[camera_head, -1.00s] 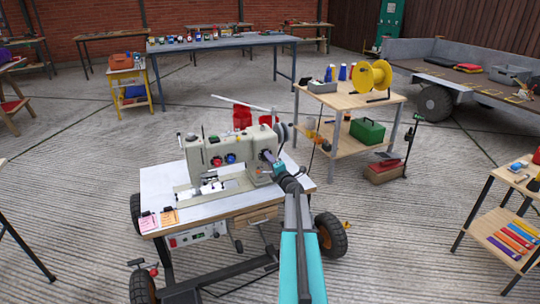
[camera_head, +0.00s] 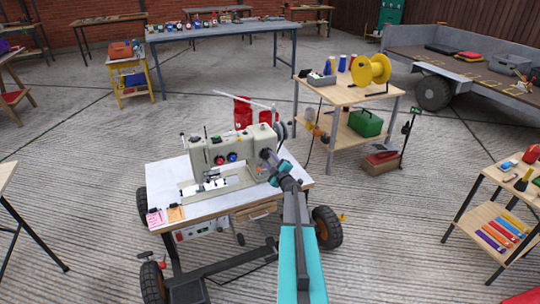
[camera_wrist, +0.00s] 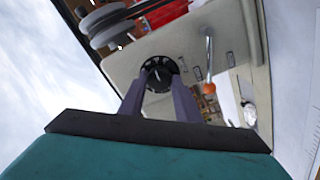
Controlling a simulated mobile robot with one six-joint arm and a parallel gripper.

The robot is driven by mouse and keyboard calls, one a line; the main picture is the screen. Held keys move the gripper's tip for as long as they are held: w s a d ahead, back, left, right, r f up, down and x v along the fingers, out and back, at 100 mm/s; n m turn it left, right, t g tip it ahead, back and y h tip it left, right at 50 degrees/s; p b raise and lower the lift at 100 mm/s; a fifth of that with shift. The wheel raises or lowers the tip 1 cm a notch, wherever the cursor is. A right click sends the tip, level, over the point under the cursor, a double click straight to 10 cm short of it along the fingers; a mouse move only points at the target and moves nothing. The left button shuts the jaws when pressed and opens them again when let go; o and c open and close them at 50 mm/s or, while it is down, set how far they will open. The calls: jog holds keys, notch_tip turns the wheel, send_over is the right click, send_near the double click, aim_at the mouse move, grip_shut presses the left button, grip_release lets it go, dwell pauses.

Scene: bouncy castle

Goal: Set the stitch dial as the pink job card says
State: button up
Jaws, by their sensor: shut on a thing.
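The cream sewing machine (camera_head: 205,153) stands on a white-topped wheeled table (camera_head: 170,187). The stitch dial (camera_wrist: 160,70) is black with pale marks, on the machine's panel in the wrist view. My gripper (camera_wrist: 158,92) is shut on the dial, a purple finger at each side of it; its lower part is partly hidden. In the head view my gripper (camera_head: 268,158) reaches the machine's right end and hides the dial. The pink job card (camera_head: 155,218) stands at the table's front left corner beside an orange card (camera_head: 176,213). Their writing is too small to read.
A lever with an orange knob (camera_wrist: 209,88) sticks out close to the dial. Grey pulley wheels (camera_wrist: 103,22) are at the machine's end. A wooden cart (camera_head: 345,95) with a yellow reel (camera_head: 371,69) stands behind to the right. Open concrete floor lies around the table.

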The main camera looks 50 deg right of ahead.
jog(key=shift+m+p, duration=0.7)
jog(key=shift+m, duration=0.3)
jog(key=o, duration=1.1)
jog(key=shift+c, duration=0.2)
jog(key=v, duration=1.4)
jog(key=shift+b, duration=0.4)
jog(key=shift+w, duration=0.1)
